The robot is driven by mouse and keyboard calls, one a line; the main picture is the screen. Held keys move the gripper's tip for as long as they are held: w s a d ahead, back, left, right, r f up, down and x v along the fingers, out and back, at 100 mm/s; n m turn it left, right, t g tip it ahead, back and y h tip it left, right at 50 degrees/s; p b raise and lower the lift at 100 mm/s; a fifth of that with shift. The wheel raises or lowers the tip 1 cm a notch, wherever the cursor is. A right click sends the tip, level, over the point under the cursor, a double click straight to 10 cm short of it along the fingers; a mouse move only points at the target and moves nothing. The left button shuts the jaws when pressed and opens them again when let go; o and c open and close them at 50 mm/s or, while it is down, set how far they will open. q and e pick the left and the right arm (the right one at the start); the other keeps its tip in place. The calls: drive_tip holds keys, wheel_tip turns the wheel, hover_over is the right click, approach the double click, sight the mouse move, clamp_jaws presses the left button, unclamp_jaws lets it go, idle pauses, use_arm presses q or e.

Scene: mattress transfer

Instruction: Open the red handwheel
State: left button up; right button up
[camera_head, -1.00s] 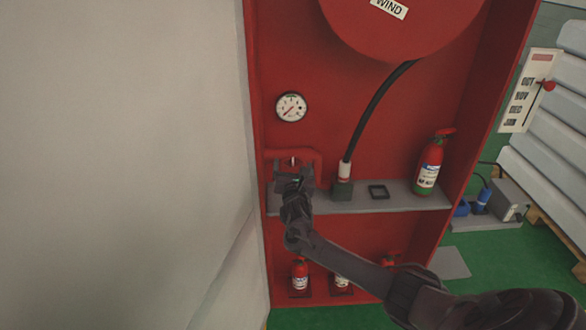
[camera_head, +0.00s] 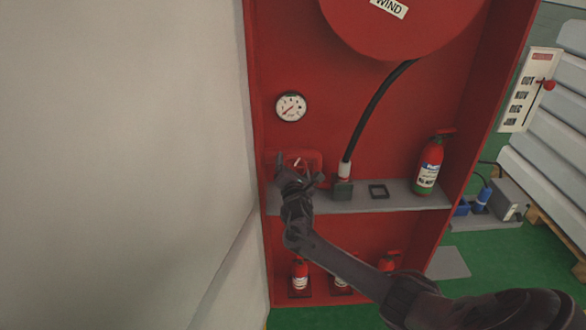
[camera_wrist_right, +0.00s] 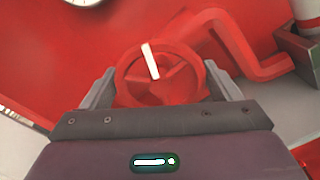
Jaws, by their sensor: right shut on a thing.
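The red handwheel (camera_wrist_right: 160,78) has a white mark on it and sits on a red pipe at the left of the red cabinet. In the right wrist view it lies between the two fingers of my right gripper (camera_wrist_right: 165,92), which is shut on its rim. The white mark leans to the upper left there. In the head view my right gripper (camera_head: 292,178) covers much of the handwheel (camera_head: 297,162). My left gripper is not in view.
A gauge (camera_head: 291,107) is above the handwheel. A black hose (camera_head: 378,105) drops to a fitting on the grey shelf (camera_head: 400,196). A fire extinguisher (camera_head: 429,167) stands at the shelf's right, with several more below. A pale wall (camera_head: 120,150) fills the left.

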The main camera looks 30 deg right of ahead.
drive_tip(key=m, duration=0.4)
drive_tip(key=shift+f+m+b, duration=0.1)
drive_tip(key=shift+m+b, duration=0.2)
drive_tip(key=m+b, duration=0.1)
drive_tip(key=m, duration=0.3)
drive_tip(key=shift+f+m, duration=0.1)
drive_tip(key=shift+m, duration=0.2)
drive_tip(key=m+b, duration=0.1)
drive_tip(key=m, duration=0.4)
drive_tip(key=shift+f, duration=0.15)
drive_tip(key=shift+m+b, duration=0.5)
drive_tip(key=shift+m, duration=1.5)
drive_tip(key=o, duration=0.9)
drive_tip(key=shift+c, duration=0.2)
drive_tip(key=b+v, duration=0.1)
drive_tip(key=v, duration=0.7)
drive_tip(key=shift+d, duration=0.15)
